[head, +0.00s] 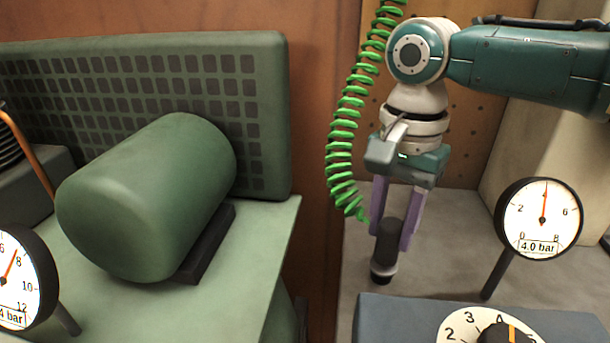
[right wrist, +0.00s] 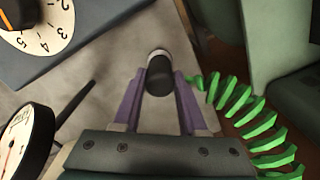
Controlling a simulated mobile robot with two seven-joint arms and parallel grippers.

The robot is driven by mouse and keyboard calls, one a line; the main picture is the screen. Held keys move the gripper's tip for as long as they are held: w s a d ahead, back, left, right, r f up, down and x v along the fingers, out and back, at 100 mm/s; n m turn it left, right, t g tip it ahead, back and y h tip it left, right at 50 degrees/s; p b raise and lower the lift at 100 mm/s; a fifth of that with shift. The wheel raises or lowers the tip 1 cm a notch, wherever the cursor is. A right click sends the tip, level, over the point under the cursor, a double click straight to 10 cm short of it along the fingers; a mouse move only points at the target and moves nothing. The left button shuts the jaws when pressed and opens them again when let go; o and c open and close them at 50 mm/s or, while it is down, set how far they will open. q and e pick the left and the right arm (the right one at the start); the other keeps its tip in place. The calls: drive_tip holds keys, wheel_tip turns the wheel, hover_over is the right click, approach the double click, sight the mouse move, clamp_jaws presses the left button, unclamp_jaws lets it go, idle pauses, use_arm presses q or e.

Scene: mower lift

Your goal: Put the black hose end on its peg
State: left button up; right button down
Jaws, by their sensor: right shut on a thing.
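My right gripper (head: 396,226) points down with its two purple fingers shut on the black hose end (head: 387,243), a short dark cylinder with a pale grey ring at its lower tip. In the right wrist view the hose end (right wrist: 160,76) sits between the purple fingers (right wrist: 155,95). A green coiled hose (head: 343,150) hangs from above and runs to the held end. The hose end's tip is over the grey surface (head: 465,270); I cannot tell whether it touches anything. I cannot make out a peg. My left gripper is not in view.
A gauge reading 4.0 bar (head: 540,217) on a slanted stalk stands right of the gripper. A blue-grey box (head: 400,318) with a numbered dial (head: 460,327) is in front. A green tank (head: 145,200) and another gauge (head: 14,275) are at left.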

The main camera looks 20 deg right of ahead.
sight(393, 224)
drive_tip(key=shift+f, duration=0.65)
idle(0.5)
drive_tip(key=c, duration=0.7)
unclamp_jaws()
drive_tip(key=shift+c, duration=0.2)
drive_tip(key=shift+r, duration=0.1)
wheel_tip(393, 224, up, 2)
drive_tip(key=shift+r+p, duration=0.15)
drive_tip(key=shift+p, duration=1.1)
wheel_tip(393, 224, up, 9)
drive_tip(key=p, duration=1)
drive_tip(key=shift+f, duration=0.2)
